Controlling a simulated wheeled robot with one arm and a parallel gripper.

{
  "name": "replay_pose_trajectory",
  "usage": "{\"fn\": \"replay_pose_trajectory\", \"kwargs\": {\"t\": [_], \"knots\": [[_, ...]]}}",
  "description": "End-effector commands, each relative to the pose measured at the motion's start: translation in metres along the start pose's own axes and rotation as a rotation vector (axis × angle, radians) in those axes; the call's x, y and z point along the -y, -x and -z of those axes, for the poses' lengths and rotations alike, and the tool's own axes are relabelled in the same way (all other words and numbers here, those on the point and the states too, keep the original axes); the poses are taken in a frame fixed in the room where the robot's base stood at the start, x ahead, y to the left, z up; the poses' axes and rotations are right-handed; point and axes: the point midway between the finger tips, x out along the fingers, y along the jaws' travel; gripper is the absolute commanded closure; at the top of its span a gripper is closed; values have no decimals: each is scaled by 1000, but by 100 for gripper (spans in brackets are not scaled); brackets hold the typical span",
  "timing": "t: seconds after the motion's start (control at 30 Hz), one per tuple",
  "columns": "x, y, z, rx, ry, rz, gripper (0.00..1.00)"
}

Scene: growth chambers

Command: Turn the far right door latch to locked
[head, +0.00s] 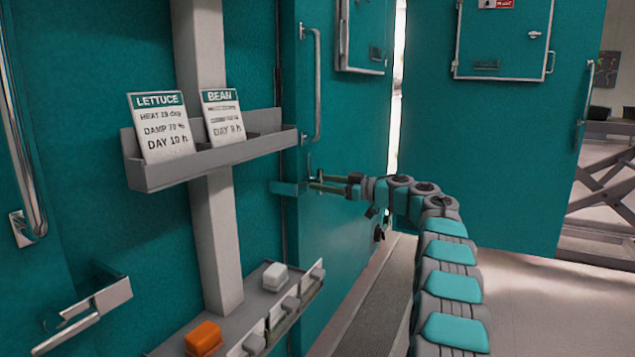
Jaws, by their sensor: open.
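The latch (288,187) on the right-hand chamber door is a small teal bar at the door's edge, just below and right of the grey card shelf. A thin upright metal piece shows beside it. My gripper (318,183) reaches in from the right with its two slim fingers pointing left at the latch. The fingers are apart, with their tips at or very near the latch. I cannot tell whether they touch it or which way the latch is turned.
A grey shelf (215,160) holds a LETTUCE card (160,127) and a BEAN card (223,118). A lower ledge carries an orange block (203,338) and a white block (275,277). A long door handle (317,85) stands above my gripper. Open floor (535,295) lies at right.

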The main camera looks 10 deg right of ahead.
Motion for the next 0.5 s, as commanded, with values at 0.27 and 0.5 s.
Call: {"fn": "replay_pose_trajectory", "kwargs": {"t": [0.27,0.5], "knots": [[0,-19,0,0,0,0,43],[0,-20,0,-1,0,0,43]]}}
